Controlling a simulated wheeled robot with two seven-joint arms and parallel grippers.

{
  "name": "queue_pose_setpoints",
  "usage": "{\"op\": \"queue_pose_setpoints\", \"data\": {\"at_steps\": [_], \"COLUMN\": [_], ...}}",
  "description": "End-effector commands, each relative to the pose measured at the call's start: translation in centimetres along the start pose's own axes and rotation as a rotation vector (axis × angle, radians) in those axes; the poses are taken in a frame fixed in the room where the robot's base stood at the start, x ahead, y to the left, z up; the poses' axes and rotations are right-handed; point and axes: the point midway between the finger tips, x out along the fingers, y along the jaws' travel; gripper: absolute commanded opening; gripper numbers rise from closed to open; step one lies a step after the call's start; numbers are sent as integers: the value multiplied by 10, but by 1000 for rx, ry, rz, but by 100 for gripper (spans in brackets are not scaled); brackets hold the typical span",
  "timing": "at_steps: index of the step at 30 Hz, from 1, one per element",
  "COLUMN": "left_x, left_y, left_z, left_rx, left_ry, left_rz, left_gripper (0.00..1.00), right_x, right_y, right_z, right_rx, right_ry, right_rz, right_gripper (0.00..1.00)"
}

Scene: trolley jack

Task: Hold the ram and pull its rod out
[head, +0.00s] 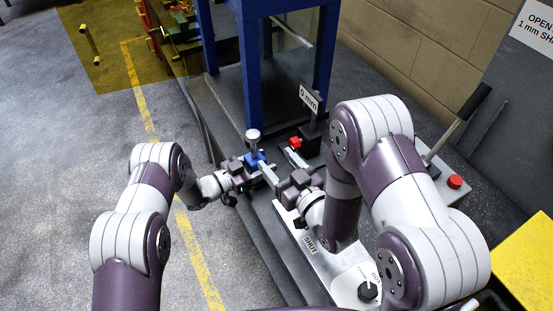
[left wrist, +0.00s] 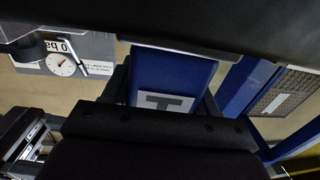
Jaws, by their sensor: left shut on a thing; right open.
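My right gripper (head: 281,176) is open, close on the right of the ram, with light metal bars between the two hands. I cannot tell whether it touches the ram. The rod's extent is unclear.
A blue press frame (head: 252,70) stands behind. A white panel with a black knob (head: 368,291) lies in front. A gauge (left wrist: 61,64) shows in the left wrist view.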

Motion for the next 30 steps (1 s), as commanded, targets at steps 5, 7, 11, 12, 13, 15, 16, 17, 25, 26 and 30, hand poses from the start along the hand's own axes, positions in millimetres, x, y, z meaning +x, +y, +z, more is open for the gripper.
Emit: {"op": "queue_pose_setpoints", "data": {"at_steps": [5,7,11,12,13,15,16,17,25,26,30], "left_x": [0,0,0,0,0,-4,-7,-12,-81,-88,-112], "left_y": [0,0,0,0,0,-1,-1,-1,-1,-2,-1], "left_z": [0,0,0,0,0,0,0,0,0,0,0], "left_rx": [1,1,1,1,1,1,1,1,-1,-1,0], "left_ry": [-1,0,0,0,0,0,0,0,-1,-1,0], "left_rz": [0,0,0,0,0,-1,-1,-1,-5,-5,-2], "left_gripper": [84,88,88,88,88,88,88,88,88,88,88], "right_x": [0,0,0,0,0,0,0,0,0,0,0], "right_y": [0,0,0,0,0,0,0,0,0,0,0], "right_z": [0,0,0,0,0,0,0,0,0,0,0], "right_rx": [0,0,0,0,0,0,0,0,0,0,0], "right_ry": [0,0,0,-1,-1,-1,-1,-1,-1,-1,-1], "right_rz": [0,0,0,0,0,0,0,0,0,0,0], "right_gripper": [64,64,64,64,64,64,64,64,64,64,64]}}
